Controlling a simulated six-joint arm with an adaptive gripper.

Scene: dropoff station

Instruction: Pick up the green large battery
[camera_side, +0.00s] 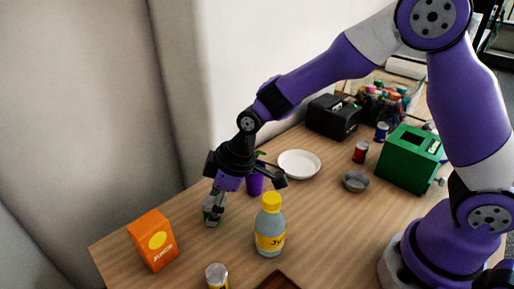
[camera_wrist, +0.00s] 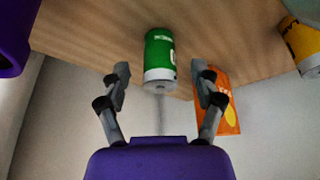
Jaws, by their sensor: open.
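The green large battery (camera_wrist: 159,52) is a green cylinder with a silvery end and white lettering. In the wrist view it stands on the table just beyond the fingertips, in line with the gap between them. My gripper (camera_wrist: 158,78) is open, one finger toward each side of the battery, and holds nothing. In the side view my gripper (camera_side: 216,205) points down at the battery (camera_side: 211,218) near the left part of the table. The fingers hide part of the battery there. Whether the fingertips touch it I cannot tell.
An orange juice carton (camera_side: 152,241) stands to the left of the battery. A yellow-capped bottle (camera_side: 270,228) stands to its right. A purple cup (camera_side: 255,184) is behind my gripper. A white plate (camera_side: 299,164), grey bowl (camera_side: 355,181) and green box (camera_side: 410,160) are farther right.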

